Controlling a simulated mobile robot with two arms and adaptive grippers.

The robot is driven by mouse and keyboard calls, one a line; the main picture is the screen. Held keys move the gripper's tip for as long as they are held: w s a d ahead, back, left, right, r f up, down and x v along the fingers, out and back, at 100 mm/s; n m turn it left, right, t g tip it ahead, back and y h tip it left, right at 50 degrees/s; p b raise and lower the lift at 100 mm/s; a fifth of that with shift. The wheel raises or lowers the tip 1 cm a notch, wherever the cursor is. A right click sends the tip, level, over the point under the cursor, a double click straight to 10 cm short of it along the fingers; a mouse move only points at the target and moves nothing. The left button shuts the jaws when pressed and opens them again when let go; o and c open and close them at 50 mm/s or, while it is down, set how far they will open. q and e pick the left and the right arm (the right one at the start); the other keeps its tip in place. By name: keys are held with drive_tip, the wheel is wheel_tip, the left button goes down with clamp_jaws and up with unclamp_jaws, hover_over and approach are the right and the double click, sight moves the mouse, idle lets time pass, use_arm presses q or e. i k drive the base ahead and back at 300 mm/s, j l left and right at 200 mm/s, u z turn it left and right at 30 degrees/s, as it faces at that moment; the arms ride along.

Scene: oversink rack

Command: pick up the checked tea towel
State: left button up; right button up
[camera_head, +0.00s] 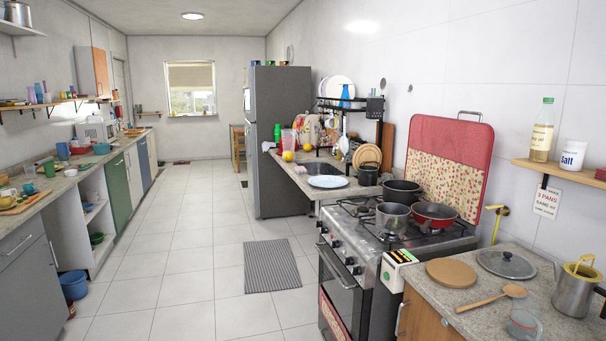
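I cannot make out a clearly checked tea towel in the head view. A red patterned cloth (335,318) hangs at the front of the oven door, low in the picture and partly cut off by the lower edge; its pattern is too small to tell. A red cover with a floral panel (447,178) stands upright behind the stove's burners. A pale patterned item (308,129) sits by the dish rack (345,104), too small to identify. Neither of my grippers shows in this view.
The stove (390,240) carries several pans, including a red pan (434,214). The right counter holds a round wooden board (452,272), a glass lid (506,264), a wooden spoon and a steel jug (575,288). A striped mat (271,264) lies on the open tiled floor.

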sight(298, 169)
drive_tip(key=i+j+u, duration=0.25)
drive_tip(key=i, duration=0.35)
drive_tip(key=i+u, duration=0.25)
drive_tip(key=i, duration=0.35)
drive_tip(key=i+z, duration=0.15)
drive_tip(key=i, duration=0.45)
drive_tip(key=i+j+z, duration=0.1)
drive_tip(key=i, duration=0.5)
drive_tip(key=i+j+z, duration=0.15)
drive_tip(key=i+j, duration=0.15)
drive_tip(key=i, duration=0.3)
